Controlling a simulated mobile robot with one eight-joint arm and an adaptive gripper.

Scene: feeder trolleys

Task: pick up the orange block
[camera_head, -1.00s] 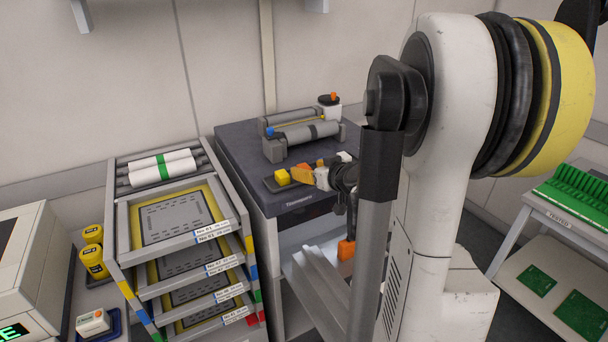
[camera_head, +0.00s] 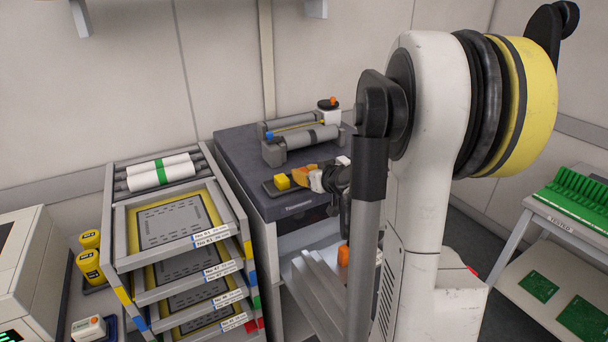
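A dark tray (camera_head: 271,187) lies on the front of the dark-topped trolley (camera_head: 240,155). A yellow block (camera_head: 282,181) sits in it. A small patch of orange, probably the orange block (camera_head: 311,167), shows right of the yellow block, mostly hidden by my gripper. A white block (camera_head: 342,160) shows further right. My gripper (camera_head: 302,175), with yellow-orange and white parts, reaches in from the right, low at the tray beside the orange patch. It is too small and overlapped to tell whether its fingers are open or touching the block.
Another orange object (camera_head: 343,255) shows lower down, partly behind my arm. A table with green boards (camera_head: 570,190) is at right.

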